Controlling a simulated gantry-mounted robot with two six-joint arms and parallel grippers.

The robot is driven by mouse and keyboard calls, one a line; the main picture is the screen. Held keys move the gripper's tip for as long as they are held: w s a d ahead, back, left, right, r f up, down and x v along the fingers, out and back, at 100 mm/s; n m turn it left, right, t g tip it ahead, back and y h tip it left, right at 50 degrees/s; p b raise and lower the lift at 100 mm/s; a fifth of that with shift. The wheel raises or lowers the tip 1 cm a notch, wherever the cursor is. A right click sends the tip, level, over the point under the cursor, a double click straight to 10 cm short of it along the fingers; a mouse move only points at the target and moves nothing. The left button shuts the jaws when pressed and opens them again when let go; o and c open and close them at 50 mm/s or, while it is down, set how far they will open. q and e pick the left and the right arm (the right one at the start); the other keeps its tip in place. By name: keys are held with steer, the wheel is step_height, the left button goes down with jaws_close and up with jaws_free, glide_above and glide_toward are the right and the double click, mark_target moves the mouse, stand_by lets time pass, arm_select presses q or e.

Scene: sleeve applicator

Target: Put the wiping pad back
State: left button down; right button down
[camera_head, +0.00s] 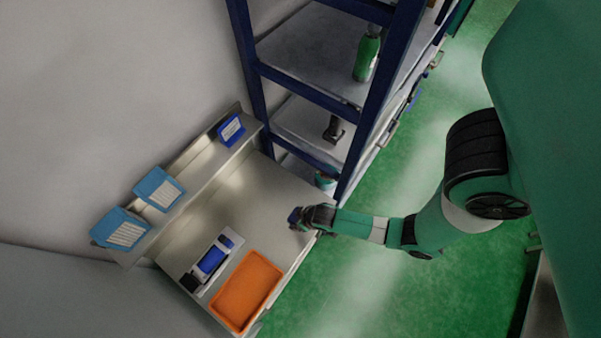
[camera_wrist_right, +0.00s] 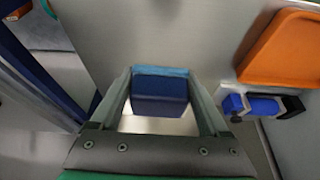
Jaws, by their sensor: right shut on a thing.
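The wiping pad, a dark blue block with a lighter blue edge, sits between the fingers of my right gripper (camera_head: 299,215). In the right wrist view the pad (camera_wrist_right: 160,94) fills the space between the two grey fingers of the gripper (camera_wrist_right: 165,100), which is shut on it. In the head view the gripper is over the right part of the metal worktable (camera_head: 262,200), and only a small dark blue bit of the pad shows. Whether the pad touches the table cannot be told. My left gripper is not in view.
An orange tray (camera_head: 247,291) lies on the table's front part, beside a blue-and-white device (camera_head: 213,259). Blue boxes (camera_head: 159,189) stand on the raised back ledge (camera_head: 190,180). A blue-framed shelf rack (camera_head: 309,92) rises close behind the gripper. The table's middle is clear.

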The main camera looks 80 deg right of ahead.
mark_target(295, 222)
steer(key=shift+w+r, duration=0.15)
steer(key=shift+w, duration=0.2)
steer(key=shift+w+a, duration=0.15)
steer(key=shift+w, duration=0.3)
step_height(295, 222, down, 4)
steer(key=b, duration=0.3)
steer(key=shift+s, duration=0.1)
steer(key=shift+f, duration=0.4)
steer(key=shift+f+b, duration=0.75)
steer(key=shift+f, duration=0.8)
steer(key=shift+f+b, duration=0.55)
steer(key=shift+f, duration=0.1)
jaws_free()
